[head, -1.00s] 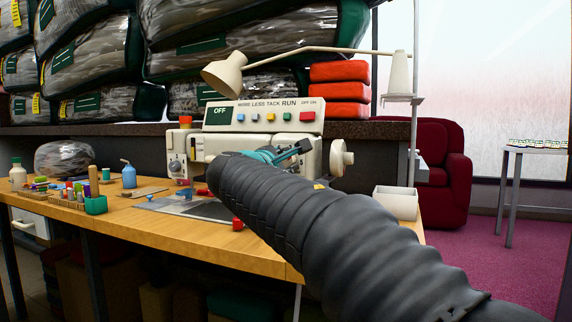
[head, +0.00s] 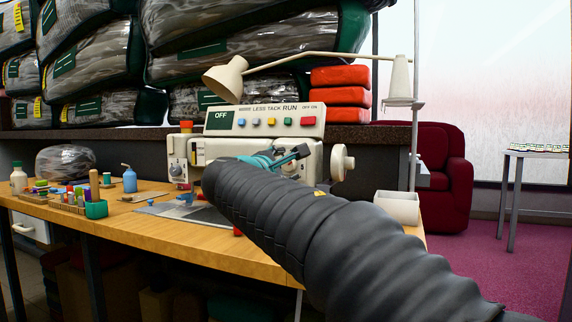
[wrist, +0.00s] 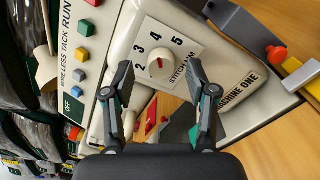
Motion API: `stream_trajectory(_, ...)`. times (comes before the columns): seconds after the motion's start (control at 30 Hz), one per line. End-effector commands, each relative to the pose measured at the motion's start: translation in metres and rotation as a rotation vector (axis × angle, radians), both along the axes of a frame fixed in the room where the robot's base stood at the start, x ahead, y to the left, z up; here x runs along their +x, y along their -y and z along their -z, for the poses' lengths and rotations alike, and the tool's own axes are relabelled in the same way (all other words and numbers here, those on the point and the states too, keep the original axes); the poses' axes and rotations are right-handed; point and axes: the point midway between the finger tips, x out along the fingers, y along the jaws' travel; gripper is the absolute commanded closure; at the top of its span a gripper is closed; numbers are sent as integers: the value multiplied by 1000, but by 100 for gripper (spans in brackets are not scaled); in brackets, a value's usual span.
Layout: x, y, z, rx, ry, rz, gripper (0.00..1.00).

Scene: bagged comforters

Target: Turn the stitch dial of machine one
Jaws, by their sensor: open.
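In the wrist view the stitch dial (wrist: 158,66) is a round cream knob with a red mark, on a white plate numbered around it. The plate is on the cream sewing machine (wrist: 215,75), whose lettering reads MACHINE ONE. My gripper (wrist: 160,82) is open, its two dark fingers apart on either side of the dial's lower part in the picture. The dial shows between them, and I cannot tell whether they touch it. In the head view the machine (head: 240,150) stands on the wooden table, and my arm and gripper (head: 298,154) hide much of its front.
The control panel (head: 265,119) has several coloured buttons and an OFF display. A lamp (head: 228,78) arches above it. A handwheel (head: 342,163) is to the gripper's right. A white bin (head: 397,207), blue bottle (head: 130,180) and spools (head: 80,194) stand on the table (head: 150,235).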

Motion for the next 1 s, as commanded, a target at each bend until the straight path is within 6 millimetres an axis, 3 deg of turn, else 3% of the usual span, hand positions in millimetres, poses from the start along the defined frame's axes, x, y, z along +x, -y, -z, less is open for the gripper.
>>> stream_trajectory(0.3, -59, -22, -1, 0, 2, -5, 43)
stream_trajectory(0.5, -88, -32, -2, 1, 3, -5, 43)
stream_trajectory(0.7, -100, -36, -2, 0, 2, -3, 43)
stream_trajectory(1.0, -101, -36, -2, 0, 2, -2, 43)
